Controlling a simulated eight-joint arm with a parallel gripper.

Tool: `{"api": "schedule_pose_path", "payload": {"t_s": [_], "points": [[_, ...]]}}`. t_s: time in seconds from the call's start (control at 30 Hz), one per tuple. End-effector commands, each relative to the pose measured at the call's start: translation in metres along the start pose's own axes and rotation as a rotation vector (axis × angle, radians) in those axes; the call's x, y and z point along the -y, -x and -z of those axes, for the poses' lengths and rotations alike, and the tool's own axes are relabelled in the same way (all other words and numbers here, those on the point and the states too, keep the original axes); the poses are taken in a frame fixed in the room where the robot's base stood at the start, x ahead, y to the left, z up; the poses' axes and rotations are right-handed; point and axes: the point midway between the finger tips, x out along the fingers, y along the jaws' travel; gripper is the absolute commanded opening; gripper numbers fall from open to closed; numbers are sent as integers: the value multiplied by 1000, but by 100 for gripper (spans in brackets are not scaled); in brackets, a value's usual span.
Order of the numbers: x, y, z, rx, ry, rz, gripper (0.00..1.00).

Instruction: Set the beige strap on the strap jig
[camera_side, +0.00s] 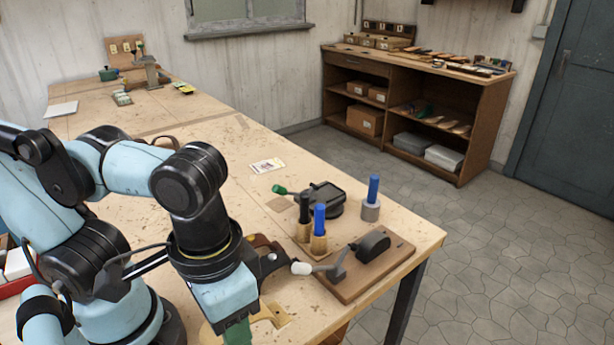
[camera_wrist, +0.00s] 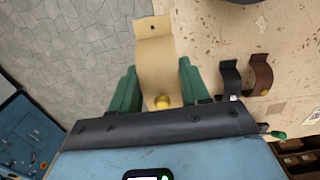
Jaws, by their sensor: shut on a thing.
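The beige strap (camera_wrist: 153,55) is a curved band with a small dark hole near its far end in the wrist view. My gripper (camera_wrist: 158,82) is shut on it, with a green finger on each side. A yellow round knob (camera_wrist: 162,101) shows at the strap's near end. In the side view my gripper (camera_side: 238,332) points down at the bottom edge, low over the workbench, and the held strap cannot be made out. A flat tan piece (camera_side: 270,313) lies beside the gripper there; I cannot tell whether it belongs to the strap jig.
A black strap (camera_wrist: 230,76) and a brown strap (camera_wrist: 260,75) stand right of the held strap. A wooden board (camera_side: 345,288) with a black roller device (camera_side: 372,244) is right of my gripper. Blue-handled tools (camera_side: 319,218) stand behind it.

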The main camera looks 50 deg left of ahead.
Motion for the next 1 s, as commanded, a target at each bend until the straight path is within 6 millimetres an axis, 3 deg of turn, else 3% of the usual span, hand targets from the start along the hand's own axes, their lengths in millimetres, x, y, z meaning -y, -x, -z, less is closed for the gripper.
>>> {"api": "schedule_pose_path", "payload": {"t_s": [0.1, 0.23, 1.0], "points": [[1, -4, -6, 0, 0, 0, 13], [6, -10, 1, 0, 8, 0, 13], [68, -70, 79, 0, 5, 0, 13]]}}
